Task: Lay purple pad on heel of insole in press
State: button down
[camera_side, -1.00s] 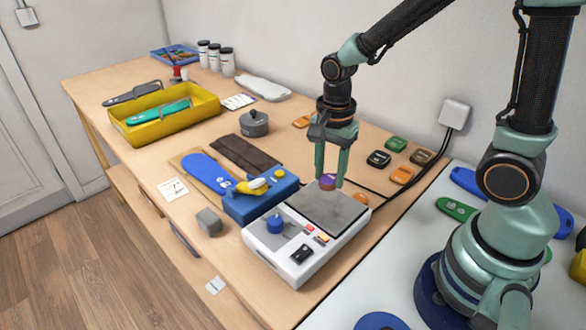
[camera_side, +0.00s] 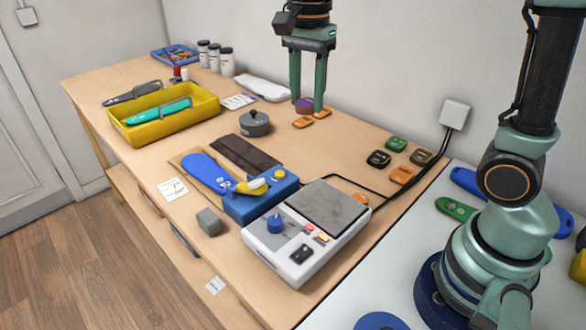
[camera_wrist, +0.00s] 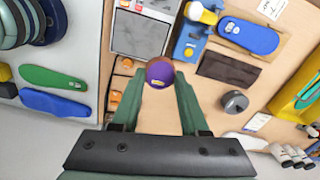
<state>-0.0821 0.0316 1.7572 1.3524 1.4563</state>
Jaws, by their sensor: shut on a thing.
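My gripper (camera_side: 307,106) is shut on the purple pad (camera_side: 304,104), a small round piece, and holds it up in the air past the far end of the hot plate. The insole (camera_wrist: 248,36) is also clear of my gripper in the wrist view. The lever hides part of that junction.
The white hot plate unit (camera_side: 290,262) has an empty grey plate. A dark brown slab (camera_side: 246,153) and a grey lidded pot (camera_side: 254,124) stand behind the press. Orange pads (camera_side: 303,122) lie near the wall. A yellow tray (camera_side: 165,120) stands at the left.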

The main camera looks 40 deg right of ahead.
jog(key=w+a+f, duration=0.3)
jog(key=w+a, duration=0.1)
jog(key=w, duration=0.9)
send_over(224, 182)
notch_tip(224, 182, down, 7)
jog(key=shift+f, duration=6.6)
jog(key=shift+d+f, duration=0.1)
jog(key=shift+f, duration=0.2)
grip_release()
